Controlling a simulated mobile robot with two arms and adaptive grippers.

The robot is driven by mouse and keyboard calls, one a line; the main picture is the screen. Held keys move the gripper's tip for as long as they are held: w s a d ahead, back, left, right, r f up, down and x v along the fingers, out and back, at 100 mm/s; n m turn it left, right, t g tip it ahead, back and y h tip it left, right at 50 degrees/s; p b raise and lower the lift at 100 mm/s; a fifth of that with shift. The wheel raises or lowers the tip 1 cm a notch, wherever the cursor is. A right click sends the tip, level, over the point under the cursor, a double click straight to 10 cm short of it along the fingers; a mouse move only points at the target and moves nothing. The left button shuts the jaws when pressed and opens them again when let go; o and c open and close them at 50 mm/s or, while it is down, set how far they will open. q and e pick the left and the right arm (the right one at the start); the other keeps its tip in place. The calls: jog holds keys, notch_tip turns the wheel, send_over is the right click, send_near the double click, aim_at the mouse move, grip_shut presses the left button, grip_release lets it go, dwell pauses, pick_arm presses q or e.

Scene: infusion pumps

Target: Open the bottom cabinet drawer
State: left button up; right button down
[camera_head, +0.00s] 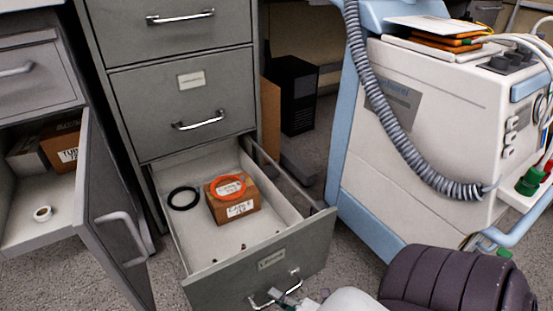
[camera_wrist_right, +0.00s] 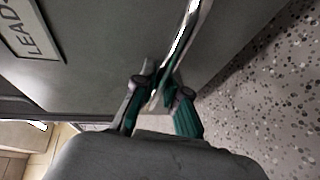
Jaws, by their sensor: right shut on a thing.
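The bottom cabinet drawer (camera_head: 262,271) is pulled well out of the grey filing cabinet (camera_head: 180,77). Inside it are a cardboard box (camera_head: 232,208) with an orange ring on top and a black ring (camera_head: 184,198). My right gripper (camera_head: 287,299) is at the drawer's front, shut on the drawer's metal handle (camera_head: 276,291). In the right wrist view the fingers (camera_wrist_right: 160,90) close around the shiny handle (camera_wrist_right: 183,45), beside the drawer's label plate (camera_wrist_right: 33,30). My left gripper is not in view.
A white and blue medical machine (camera_head: 435,110) with a grey coiled hose stands to the right. An open cabinet door (camera_head: 112,205) stands left of the drawer. A black computer case (camera_head: 294,95) is behind. Speckled floor (camera_head: 340,265) shows between the drawer and the machine.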

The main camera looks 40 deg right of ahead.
jog(key=c, duration=1.2)
grip_release()
jog(key=shift+s, duration=0.1)
jog(key=v, duration=1.2)
jog(key=shift+f, duration=0.1)
